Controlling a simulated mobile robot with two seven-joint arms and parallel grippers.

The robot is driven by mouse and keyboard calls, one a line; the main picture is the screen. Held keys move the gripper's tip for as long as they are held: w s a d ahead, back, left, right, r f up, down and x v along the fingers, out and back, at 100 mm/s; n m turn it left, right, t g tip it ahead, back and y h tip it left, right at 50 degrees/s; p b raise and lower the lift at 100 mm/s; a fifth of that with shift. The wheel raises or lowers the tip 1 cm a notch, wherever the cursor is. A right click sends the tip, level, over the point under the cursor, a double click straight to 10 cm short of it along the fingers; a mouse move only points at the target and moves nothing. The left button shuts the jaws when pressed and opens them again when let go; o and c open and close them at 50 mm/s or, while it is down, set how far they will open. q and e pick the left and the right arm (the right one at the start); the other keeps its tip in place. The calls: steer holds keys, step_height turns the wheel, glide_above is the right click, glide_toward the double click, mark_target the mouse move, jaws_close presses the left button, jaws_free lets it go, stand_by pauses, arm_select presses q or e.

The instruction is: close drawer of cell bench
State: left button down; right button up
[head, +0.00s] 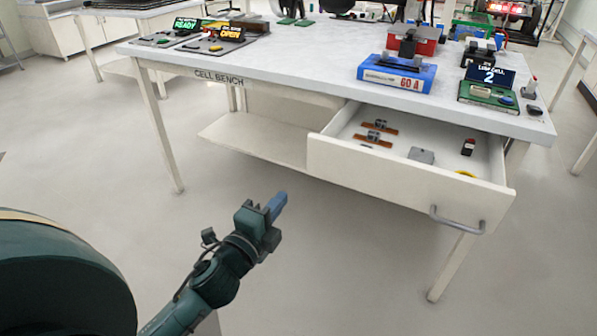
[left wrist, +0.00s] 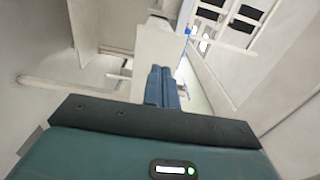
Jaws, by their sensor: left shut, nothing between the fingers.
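The cell bench (head: 300,72) has a white top and its name on the front edge. Its drawer (head: 400,181) is pulled out at the right end, with a grey bar handle (head: 458,222) on the right part of its front. My left gripper (head: 277,204) is shut and empty, in the air to the left of the drawer and apart from it. Its blue fingers also show pressed together in the left wrist view (left wrist: 161,86), with pale panels beyond them that I cannot name surely. My right gripper is not in view.
A blue box (head: 397,75) and a green panel (head: 488,97) stand on the bench above. A low shelf (head: 258,137) is under the bench. The floor before the drawer is clear.

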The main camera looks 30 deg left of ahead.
mark_target(314, 159)
arm_select(q)
steer(key=w+b, duration=0.1)
steer(key=w, duration=1.2)
steer(key=shift+w, duration=0.15)
steer(key=shift+d, duration=0.1)
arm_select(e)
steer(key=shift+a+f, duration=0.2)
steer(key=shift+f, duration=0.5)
arm_select(q)
steer(key=shift+w, duration=0.1)
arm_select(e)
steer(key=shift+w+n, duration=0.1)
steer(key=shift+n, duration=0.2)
